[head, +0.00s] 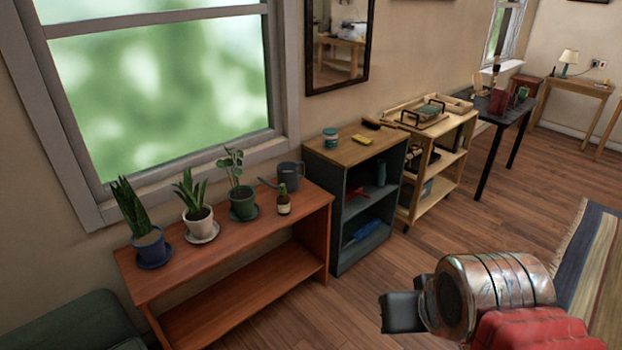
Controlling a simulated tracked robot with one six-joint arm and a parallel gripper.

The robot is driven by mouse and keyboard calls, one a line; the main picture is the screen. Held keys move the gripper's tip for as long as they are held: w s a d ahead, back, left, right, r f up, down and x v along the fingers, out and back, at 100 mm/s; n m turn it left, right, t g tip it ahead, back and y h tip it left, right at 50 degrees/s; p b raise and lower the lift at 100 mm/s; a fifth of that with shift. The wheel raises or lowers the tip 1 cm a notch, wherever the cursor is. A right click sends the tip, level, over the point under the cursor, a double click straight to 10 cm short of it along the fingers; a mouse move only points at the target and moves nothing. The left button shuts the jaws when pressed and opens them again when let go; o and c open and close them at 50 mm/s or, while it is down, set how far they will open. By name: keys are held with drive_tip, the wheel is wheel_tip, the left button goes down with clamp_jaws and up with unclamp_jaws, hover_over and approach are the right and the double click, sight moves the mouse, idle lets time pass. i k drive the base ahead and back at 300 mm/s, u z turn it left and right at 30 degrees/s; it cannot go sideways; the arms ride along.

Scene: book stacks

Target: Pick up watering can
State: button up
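The watering can (290,176) is small and dark grey. It stands at the right rear of the reddish-brown wooden bench (183,266) under the window, with its spout toward the left. A brown bottle (283,200) with a pale label stands just in front of it, and a green potted plant (242,204) stands to its left. My gripper (398,313) is at the lower right, in front of the floor and well apart from the can. Only dark blocky parts of it show, so its opening cannot be made out.
Two more potted plants, in a white pot (199,222) and a blue pot (149,244), stand farther left on the bench. A dark shelf unit (324,198) adjoins the bench's right end. A wooden cart (457,169) stands beyond. Bare wood floor (350,305) lies before the bench.

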sight(283, 178)
drive_tip(key=z, duration=0.95)
drive_tip(key=i, duration=2.45)
drive_tip(key=u, duration=1.25)
